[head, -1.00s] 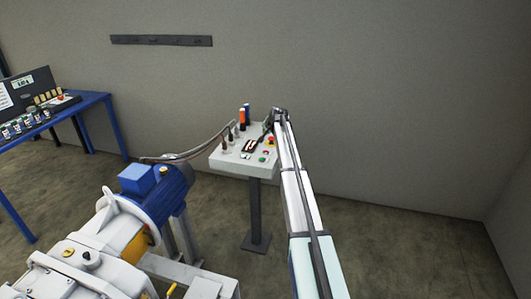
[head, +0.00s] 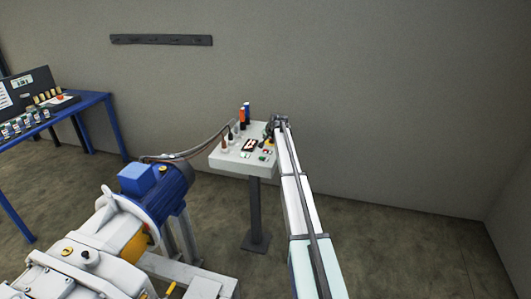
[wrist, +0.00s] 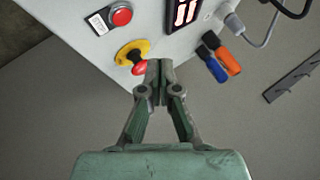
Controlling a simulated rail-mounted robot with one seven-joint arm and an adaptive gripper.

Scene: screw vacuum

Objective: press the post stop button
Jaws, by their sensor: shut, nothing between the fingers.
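The control post's pale sloping panel (head: 226,160) stands on a dark column beyond the pump. In the head view my gripper (head: 270,130) is over the panel's right side.
A lit display (wrist: 186,12) and blue and orange markers (wrist: 226,58) are near the fingers. A blue motor (head: 160,190) and pump fill the lower left. A blue workbench (head: 85,105) stands at far left. Open floor lies to the right.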

